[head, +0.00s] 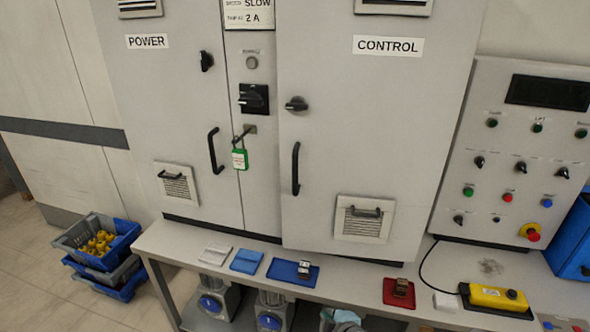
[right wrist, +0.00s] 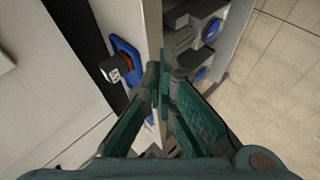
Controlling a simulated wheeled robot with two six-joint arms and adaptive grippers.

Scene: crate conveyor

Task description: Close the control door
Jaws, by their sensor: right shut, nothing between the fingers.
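The control door (head: 375,130) is the large grey panel under the CONTROL label (head: 388,46). It looks shut or nearly flush; its lower left corner overlaps the dark base strip, so a small gap cannot be ruled out. Its black latch knob (head: 296,104) lies sideways, with a black pull handle (head: 296,168) below. My right gripper (right wrist: 165,78) shows in the right wrist view, fingers together and empty, above the bench's front edge near a blue tray. No gripper shows in the head view.
The power door (head: 170,100) has an upright knob. A green padlock (head: 240,158) hangs between the doors. The bench (head: 215,270) carries a blue tray (head: 284,272), which also shows in the right wrist view (right wrist: 122,45), a red tray (head: 391,291) and a yellow pendant (head: 498,297). Crates (head: 75,235) stand left.

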